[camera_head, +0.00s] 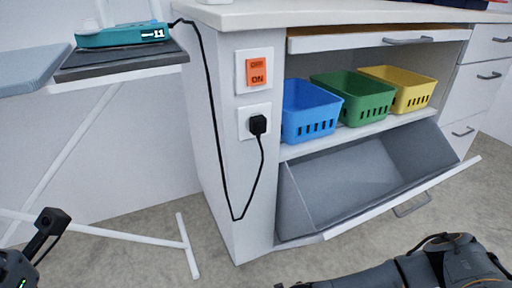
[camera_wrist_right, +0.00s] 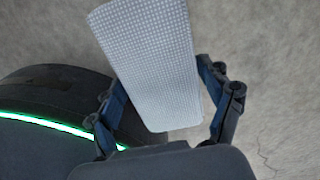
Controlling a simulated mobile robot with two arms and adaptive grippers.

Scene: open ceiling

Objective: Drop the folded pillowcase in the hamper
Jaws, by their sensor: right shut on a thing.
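The folded pillowcase (camera_wrist_right: 155,65) is a pale grey-blue, finely textured slab in the right wrist view. My right gripper (camera_wrist_right: 170,100) is shut on it, with one dark finger on each side, and holds it above the floor. In the head view my right arm enters at the bottom right, and the pillowcase does not show there. A grey tilt-out bin, which looks like the hamper (camera_head: 365,185), is tipped open in the lower cabinet. Its visible inside looks empty.
Blue (camera_head: 311,108), green (camera_head: 354,96) and yellow (camera_head: 398,88) baskets stand on the shelf above the bin. A black cord (camera_head: 213,110) hangs down the cabinet side from a plug. An ironing board (camera_head: 120,60) with legs stands left. Floor before the cabinet is clear.

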